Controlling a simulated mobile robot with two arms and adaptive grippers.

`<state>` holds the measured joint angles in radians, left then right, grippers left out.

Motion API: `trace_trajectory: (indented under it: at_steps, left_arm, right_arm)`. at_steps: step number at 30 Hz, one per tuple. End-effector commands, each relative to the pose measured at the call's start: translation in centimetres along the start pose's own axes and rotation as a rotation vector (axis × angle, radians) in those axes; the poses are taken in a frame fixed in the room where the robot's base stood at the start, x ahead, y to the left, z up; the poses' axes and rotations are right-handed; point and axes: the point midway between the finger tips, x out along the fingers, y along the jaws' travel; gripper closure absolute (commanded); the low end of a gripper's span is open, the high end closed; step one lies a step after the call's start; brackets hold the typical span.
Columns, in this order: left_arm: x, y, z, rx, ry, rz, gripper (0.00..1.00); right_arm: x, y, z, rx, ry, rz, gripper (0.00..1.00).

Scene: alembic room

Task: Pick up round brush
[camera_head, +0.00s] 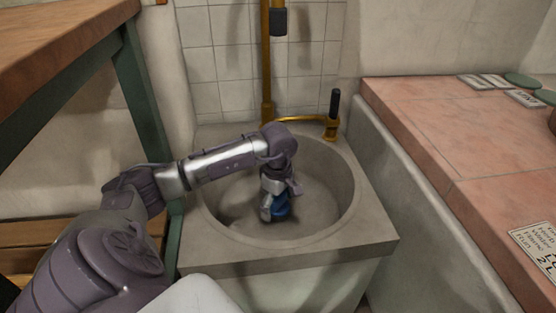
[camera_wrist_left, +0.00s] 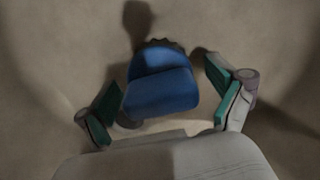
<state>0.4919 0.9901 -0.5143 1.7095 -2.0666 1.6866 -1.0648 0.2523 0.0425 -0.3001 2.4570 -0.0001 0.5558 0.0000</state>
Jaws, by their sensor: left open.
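The round brush (camera_wrist_left: 160,80) shows in the left wrist view as a blue body with a dark scalloped edge at its far end. In the head view a small blue part of it (camera_head: 281,206) shows inside the basin, partly hidden by my gripper. My left gripper (camera_head: 277,208) reaches down into the basin over the brush. In the left wrist view its two green-padded fingers (camera_wrist_left: 163,105) stand open, one on each side of the blue body. I cannot tell whether either finger touches it. My right gripper is not in view.
The round stone sink (camera_head: 349,236) surrounds the gripper with its raised rim. A brass pipe (camera_head: 266,70) and a tap with a black handle (camera_head: 334,104) stand behind it. A pink tiled counter (camera_head: 450,140) is at right, a wooden table (camera_head: 60,40) at upper left.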

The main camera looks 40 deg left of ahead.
Motion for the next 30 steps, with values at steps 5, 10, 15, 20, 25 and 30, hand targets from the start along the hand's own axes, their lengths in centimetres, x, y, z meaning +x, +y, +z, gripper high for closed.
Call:
trace_trajectory:
  at_steps: [5,10,15,20,25,30]
  left_arm:
    - [-0.1,0.0,0.0,0.0,0.0,0.0,0.15]
    - [-0.1,0.0,0.0,0.0,0.0,0.0,0.43]
    - [-0.1,0.0,0.0,0.0,0.0,0.0,0.71]
    - [-0.1,0.0,0.0,0.0,0.0,0.001,0.71]
    - [-0.6,0.0,0.0,0.0,0.0,0.001,0.71]
    - [-2.5,0.1,-0.1,0.0,0.0,0.003,0.71]
  right_arm:
    - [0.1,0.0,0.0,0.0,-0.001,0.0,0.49]
    - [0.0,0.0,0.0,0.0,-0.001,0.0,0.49]
    - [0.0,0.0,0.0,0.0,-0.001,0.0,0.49]
    - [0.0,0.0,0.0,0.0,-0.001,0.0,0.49]
    - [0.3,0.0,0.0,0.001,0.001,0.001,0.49]
    - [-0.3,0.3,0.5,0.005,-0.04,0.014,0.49]
